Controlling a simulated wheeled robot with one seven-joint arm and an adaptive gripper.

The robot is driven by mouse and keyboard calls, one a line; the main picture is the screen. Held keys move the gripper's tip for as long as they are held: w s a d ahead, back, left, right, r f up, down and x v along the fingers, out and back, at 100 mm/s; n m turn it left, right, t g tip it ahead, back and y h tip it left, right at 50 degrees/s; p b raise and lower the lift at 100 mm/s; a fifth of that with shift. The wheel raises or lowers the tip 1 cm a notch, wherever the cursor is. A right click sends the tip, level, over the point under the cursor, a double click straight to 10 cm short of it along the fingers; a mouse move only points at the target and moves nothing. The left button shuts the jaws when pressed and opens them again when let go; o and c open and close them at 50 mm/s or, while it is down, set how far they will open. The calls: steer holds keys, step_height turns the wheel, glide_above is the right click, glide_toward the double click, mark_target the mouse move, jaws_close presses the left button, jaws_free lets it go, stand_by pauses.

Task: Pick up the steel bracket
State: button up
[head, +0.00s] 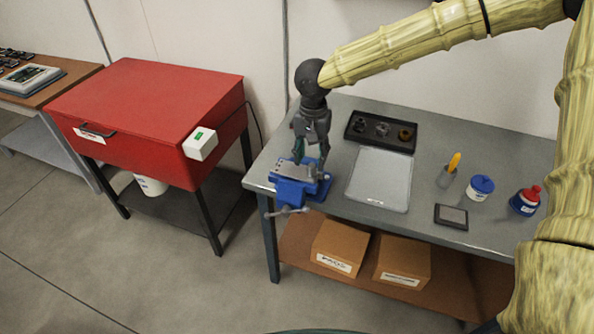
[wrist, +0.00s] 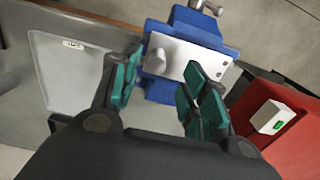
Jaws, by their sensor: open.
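The steel bracket (wrist: 185,58) is a light metal plate with small holes and a rounded raised part. It sits at the jaws of a blue vise (wrist: 205,27). In the head view the vise (head: 289,190) stands at the left front corner of the grey workbench, and the bracket (head: 291,170) is partly hidden by my gripper. My gripper (wrist: 158,85) is open, its green-padded fingers on either side of the bracket's near part in the wrist view. In the head view my gripper (head: 312,158) points down over the vise. I cannot tell whether the fingers touch the bracket.
A pale flat tray (head: 380,180) lies right of the vise, with a black parts tray (head: 382,131) behind it. A red cabinet (head: 150,110) is left.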

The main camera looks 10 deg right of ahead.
mark_target(312, 165)
steer(key=shift+s+d+f+p, duration=0.1)
steer(key=shift+s+f+p, duration=0.2)
steer(key=shift+f, duration=0.3)
steer(key=shift+s+f+p, duration=0.2)
steer(key=shift+s+f, duration=0.15)
steer(key=shift+f, duration=0.2)
steer(key=shift+w+f, duration=0.35)
steer(key=shift+f, duration=0.15)
steer(key=shift+s+r, duration=0.1)
steer(key=shift+s, duration=0.1)
steer(key=c, duration=0.3)
jaws_close()
